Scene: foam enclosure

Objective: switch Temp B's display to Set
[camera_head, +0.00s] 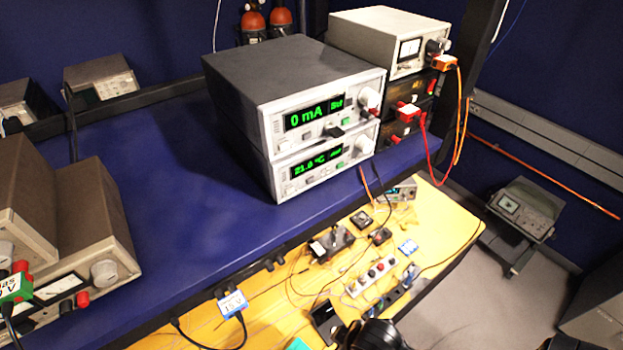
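Two grey bench units with green displays are stacked on the blue shelf. The upper unit (320,118) shows "0 mA" and a short word at the right of its display that I cannot read surely. The lower unit (322,166) shows about "21.0 °C" and a small word at the right that is too small to read. The lower one is the unit with a temperature reading; I cannot read a "Temp B" label on either. Small buttons and a knob sit on each front.
Another meter unit (386,45) with orange and red plugs and cables stands right of the stack. More grey instruments (85,240) stand at the left. The blue shelf (165,150) is clear between. Below, a yellow bench (430,225) holds cables and small parts. A dark rounded shape (378,337) shows at the bottom edge.

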